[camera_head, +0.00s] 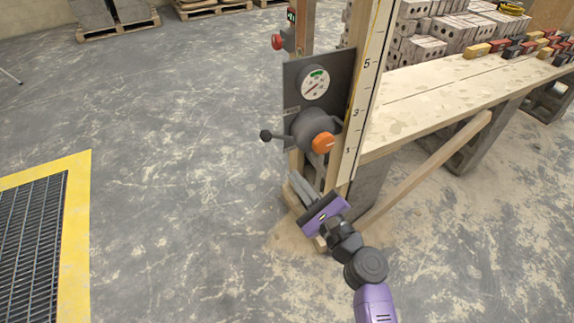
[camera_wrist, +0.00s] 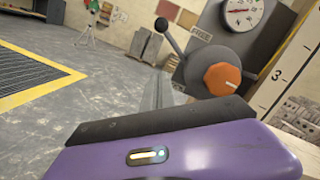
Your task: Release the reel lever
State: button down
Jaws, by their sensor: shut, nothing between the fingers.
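The grey reel hub (camera_head: 310,128) is mounted on a dark panel on a wooden post. Its lever (camera_head: 275,135) sticks out to the left and ends in a black ball. In the wrist view the lever (camera_wrist: 176,42) slants up and left to its ball, near a label that seems to read FREE. An orange knob (camera_head: 323,142) sits on the front of the hub; it also shows in the wrist view (camera_wrist: 222,79). My gripper (camera_head: 296,180) is shut and empty, below the hub and apart from the lever. Its fingers (camera_wrist: 158,85) show in the wrist view.
A dial gauge (camera_head: 314,84) is above the hub and a red button (camera_head: 277,41) is higher on the post. A numbered scale board (camera_head: 362,100) and a wooden bench (camera_head: 425,97) stand to the right. Open floor lies left, with a yellow-edged grate (camera_head: 35,230).

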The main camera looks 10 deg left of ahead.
jog(key=v, duration=0.3)
jog(key=shift+s+d, duration=0.15)
jog(key=shift+s, duration=0.1)
dwell(0.4)
